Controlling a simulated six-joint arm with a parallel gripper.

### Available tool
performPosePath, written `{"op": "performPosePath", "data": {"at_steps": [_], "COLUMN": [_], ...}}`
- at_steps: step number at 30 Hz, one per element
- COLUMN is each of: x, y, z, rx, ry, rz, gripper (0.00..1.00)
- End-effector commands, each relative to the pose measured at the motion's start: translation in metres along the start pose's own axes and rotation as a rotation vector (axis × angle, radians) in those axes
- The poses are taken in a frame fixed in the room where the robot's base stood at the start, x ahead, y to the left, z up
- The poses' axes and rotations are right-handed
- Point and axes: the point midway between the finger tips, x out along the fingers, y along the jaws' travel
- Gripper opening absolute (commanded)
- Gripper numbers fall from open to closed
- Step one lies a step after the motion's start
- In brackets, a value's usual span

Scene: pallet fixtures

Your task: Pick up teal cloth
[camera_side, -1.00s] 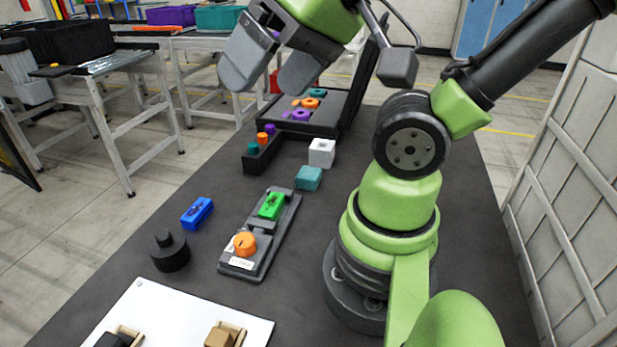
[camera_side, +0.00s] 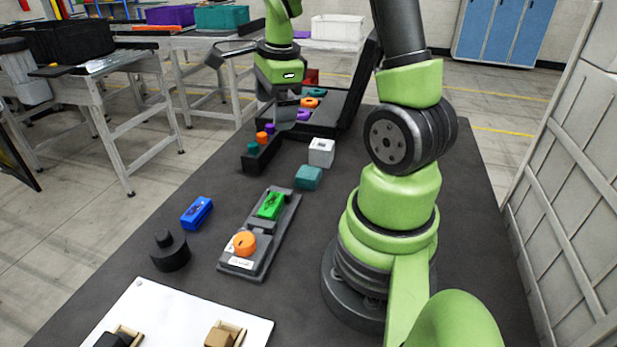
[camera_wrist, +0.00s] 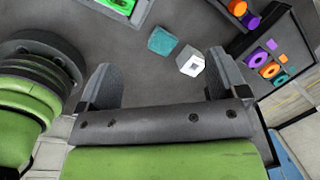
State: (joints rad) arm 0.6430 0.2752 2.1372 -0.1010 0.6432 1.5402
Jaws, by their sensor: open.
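The teal cloth (camera_side: 308,178) is a small block-shaped teal piece lying on the dark table, just in front of a white cube. In the wrist view the teal cloth (camera_wrist: 162,41) shows at the upper middle, beyond the fingertips and between their lines. My gripper (camera_wrist: 158,85) is open and empty, with its two fingers wide apart. In the side view my gripper (camera_side: 285,112) points down over the area by the open black case, farther back than the cloth and above the table. Nothing covers the cloth.
The white cube (camera_side: 321,152) stands close to the cloth. A grey fixture (camera_side: 284,220) holds a green part (camera_side: 270,206) and an orange part (camera_side: 244,244). A blue block (camera_side: 197,213) lies left.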

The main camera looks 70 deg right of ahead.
Motion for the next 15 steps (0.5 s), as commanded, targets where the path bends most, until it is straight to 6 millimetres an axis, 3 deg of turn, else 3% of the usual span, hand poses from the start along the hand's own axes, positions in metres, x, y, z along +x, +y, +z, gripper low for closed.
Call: {"op": "performPosePath", "data": {"at_steps": [1,6,10,15], "x": [0.021,0.068,0.086,0.107], "y": [-0.005,-0.010,-0.008,-0.004], "z": [-0.018,-0.061,-0.077,-0.082], "rx": [0.159,0.571,0.729,0.775], "ry": [0.027,0.093,0.120,0.130], "rz": [0.041,0.107,0.128,0.138], "gripper": [0.92,0.92,0.92,0.92]}}
